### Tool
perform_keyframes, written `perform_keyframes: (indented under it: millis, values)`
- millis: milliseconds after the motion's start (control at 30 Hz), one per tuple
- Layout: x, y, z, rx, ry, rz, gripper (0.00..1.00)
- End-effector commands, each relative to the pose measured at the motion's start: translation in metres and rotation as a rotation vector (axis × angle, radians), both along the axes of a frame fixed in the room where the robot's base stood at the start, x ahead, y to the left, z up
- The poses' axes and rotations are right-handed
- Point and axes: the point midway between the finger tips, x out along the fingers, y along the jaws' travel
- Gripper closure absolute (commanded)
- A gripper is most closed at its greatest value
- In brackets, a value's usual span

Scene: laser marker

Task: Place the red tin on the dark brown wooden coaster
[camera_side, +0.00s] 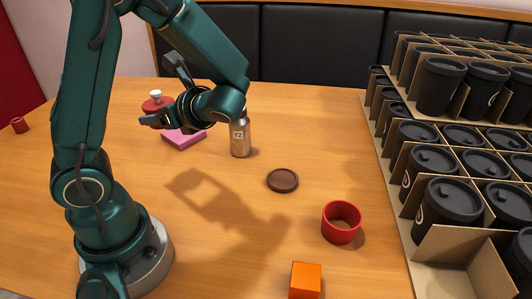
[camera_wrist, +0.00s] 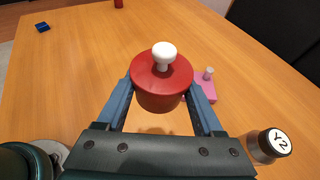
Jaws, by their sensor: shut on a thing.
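The red tin (camera_wrist: 162,84) has a white knob on its lid and sits between the two fingers of my gripper (camera_wrist: 162,90) in the wrist view. My gripper is shut on it. In the side view the tin (camera_side: 156,104) is at the left, partly hidden by my gripper (camera_side: 158,118), and appears held above the table. The dark brown round coaster (camera_side: 282,180) lies bare on the table, to the right of and nearer than the tin. The coaster is not visible in the wrist view.
A pink block (camera_side: 184,139) lies near the gripper. A metal bottle marked Y2 (camera_side: 240,137) stands between tin and coaster. A red ring-like cup (camera_side: 341,223) and an orange cube (camera_side: 305,280) are in front. Cartons of black cups (camera_side: 408,225) fill the right.

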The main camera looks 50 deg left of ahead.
Motion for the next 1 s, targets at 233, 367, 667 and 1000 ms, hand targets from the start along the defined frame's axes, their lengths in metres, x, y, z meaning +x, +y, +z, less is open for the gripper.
perform_keyframes:
  millis: [233, 367, 667, 1000]
  values:
    - [-0.021, -0.016, -0.019, 0.002, 0.004, 0.200, 1.00]
    - [-0.034, -0.030, -0.030, 0.004, 0.005, 0.347, 1.00]
    - [-0.057, -0.094, -0.059, 0.008, 0.005, 0.922, 1.00]
    - [-0.025, -0.178, -0.064, 0.009, 0.007, 1.731, 1.00]
